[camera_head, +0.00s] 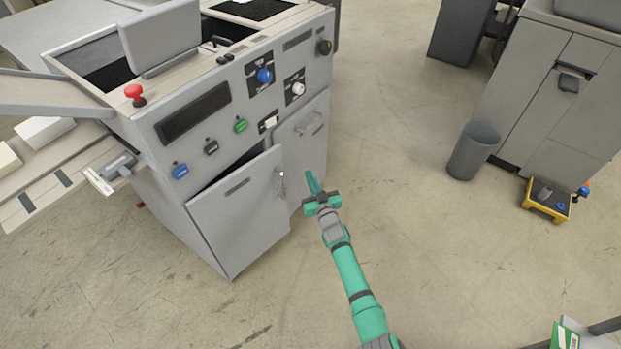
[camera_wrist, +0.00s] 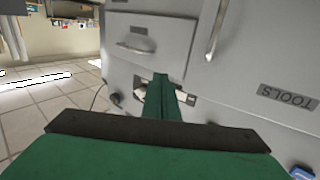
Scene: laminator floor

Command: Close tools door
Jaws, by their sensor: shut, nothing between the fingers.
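The tools door (camera_head: 240,215) is the left lower door on the front of the grey machine. It stands ajar, with a dark gap along its top edge. Its handle (camera_head: 281,182) is near its right edge. My gripper (camera_head: 309,174) is shut and empty, just right of that handle, in front of the neighbouring door. In the wrist view my gripper (camera_wrist: 163,85) shows its green fingers together. The tools door (camera_wrist: 255,60) is at the right there, with an upside-down TOOLS label (camera_wrist: 288,97) and its handle (camera_wrist: 215,30). I cannot tell whether the gripper touches the door.
The neighbouring door (camera_head: 310,150) on the right looks shut. Knobs and a red button (camera_head: 134,92) sit above. A grey bin (camera_head: 473,150), a yellow control box (camera_head: 547,199) and a grey cabinet (camera_head: 545,85) stand to the right. The floor between is clear.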

